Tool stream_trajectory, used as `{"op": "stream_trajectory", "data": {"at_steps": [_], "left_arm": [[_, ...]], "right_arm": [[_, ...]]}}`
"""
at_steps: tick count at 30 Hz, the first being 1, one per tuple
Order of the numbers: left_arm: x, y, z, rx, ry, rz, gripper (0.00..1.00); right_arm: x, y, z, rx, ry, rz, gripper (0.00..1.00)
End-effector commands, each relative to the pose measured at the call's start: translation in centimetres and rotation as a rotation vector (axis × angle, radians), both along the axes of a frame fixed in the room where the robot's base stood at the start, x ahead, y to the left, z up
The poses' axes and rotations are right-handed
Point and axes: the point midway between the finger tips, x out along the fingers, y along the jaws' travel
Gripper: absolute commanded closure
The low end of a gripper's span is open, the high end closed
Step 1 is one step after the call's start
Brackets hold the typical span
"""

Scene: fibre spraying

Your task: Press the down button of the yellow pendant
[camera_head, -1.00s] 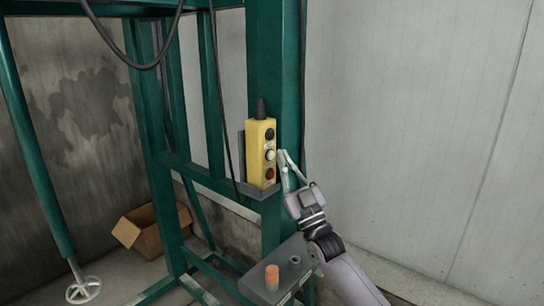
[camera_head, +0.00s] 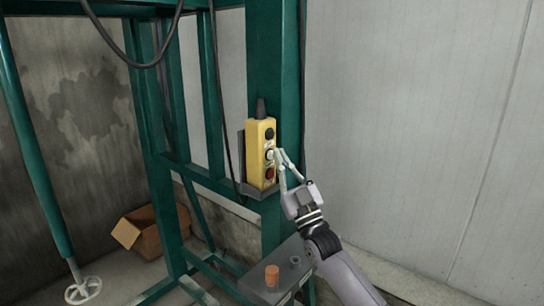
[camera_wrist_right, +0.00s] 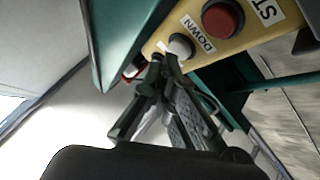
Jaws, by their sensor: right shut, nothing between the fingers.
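The yellow pendant (camera_head: 258,162) stands upright in a grey holder on a green post. Its face carries a dark button on top, a white button in the middle and a red button below. In the right wrist view, the white button (camera_wrist_right: 181,46) sits beside a label reading DOWN, with the red button (camera_wrist_right: 222,18) next to it. My right gripper (camera_head: 276,153) is shut and empty, its fingertips at the white button. In the right wrist view, the fingertips (camera_wrist_right: 164,62) partly cover that button's edge; I cannot tell whether they touch it. My left gripper is not in view.
The green post (camera_head: 275,60) and frame stand behind the pendant. A grey box with an orange knob (camera_head: 272,276) sits below, near my right arm. An open cardboard box (camera_head: 150,232) lies on the floor at left. The pale wall (camera_head: 420,120) at right is clear.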

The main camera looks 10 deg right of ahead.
Motion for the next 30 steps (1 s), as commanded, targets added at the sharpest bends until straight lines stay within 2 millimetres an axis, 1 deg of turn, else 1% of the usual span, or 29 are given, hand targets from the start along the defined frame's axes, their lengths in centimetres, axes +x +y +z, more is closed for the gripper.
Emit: {"op": "stream_trajectory", "data": {"at_steps": [30], "left_arm": [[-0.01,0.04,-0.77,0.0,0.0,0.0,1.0]], "right_arm": [[0.94,0.73,-0.07,0.0,0.001,0.0,1.0]]}}
